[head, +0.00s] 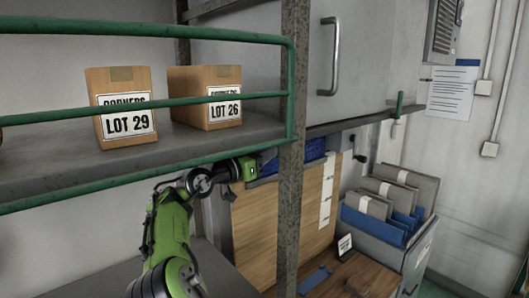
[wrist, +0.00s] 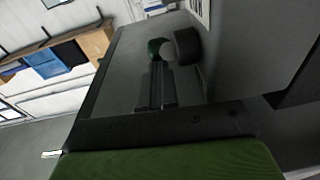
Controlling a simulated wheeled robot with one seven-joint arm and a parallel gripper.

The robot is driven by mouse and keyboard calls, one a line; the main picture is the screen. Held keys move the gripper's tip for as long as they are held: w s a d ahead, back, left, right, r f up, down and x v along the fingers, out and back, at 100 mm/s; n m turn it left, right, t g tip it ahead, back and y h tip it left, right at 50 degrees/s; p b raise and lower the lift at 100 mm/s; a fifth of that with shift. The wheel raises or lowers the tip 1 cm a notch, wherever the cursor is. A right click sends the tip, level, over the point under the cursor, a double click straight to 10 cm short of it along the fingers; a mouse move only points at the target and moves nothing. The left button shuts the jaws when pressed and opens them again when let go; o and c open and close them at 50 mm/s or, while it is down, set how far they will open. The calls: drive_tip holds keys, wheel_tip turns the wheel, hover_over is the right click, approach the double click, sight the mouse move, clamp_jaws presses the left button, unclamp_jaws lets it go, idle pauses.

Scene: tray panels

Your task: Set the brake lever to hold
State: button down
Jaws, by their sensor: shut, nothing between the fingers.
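My gripper (head: 262,158) is at the end of the green arm, below the green-railed shelf and just left of the rusty upright post, which partly hides it. In the wrist view my gripper (wrist: 157,80) shows as two dark fingers pressed together, holding nothing. A small green rounded part (wrist: 157,46) and a dark round part (wrist: 186,46) are just beyond the fingertips; I cannot tell what they belong to or whether the fingers touch them. A green upright handle (head: 399,104), perhaps the brake lever, stands on the grey ledge right of the post, well apart from my gripper. Its setting cannot be read.
The post (head: 292,100) and green shelf rail (head: 200,100) stand close to my arm. Cartons LOT 29 (head: 122,108) and LOT 26 (head: 205,97) sit on the shelf. A grey bin of folders (head: 385,232) and a wooden board (head: 255,215) are lower down.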

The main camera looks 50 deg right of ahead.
drive_tip(key=shift+s+d+f+y+p, duration=0.15)
drive_tip(key=shift+d+y+p, duration=0.25)
drive_tip(key=shift+y+p, duration=0.6)
drive_tip(key=w+a, duration=0.1)
drive_tip(key=a, duration=1.4)
drive_tip(key=shift+a+r, duration=0.3)
drive_tip(key=shift+a, duration=0.1)
drive_tip(key=shift+w, duration=0.1)
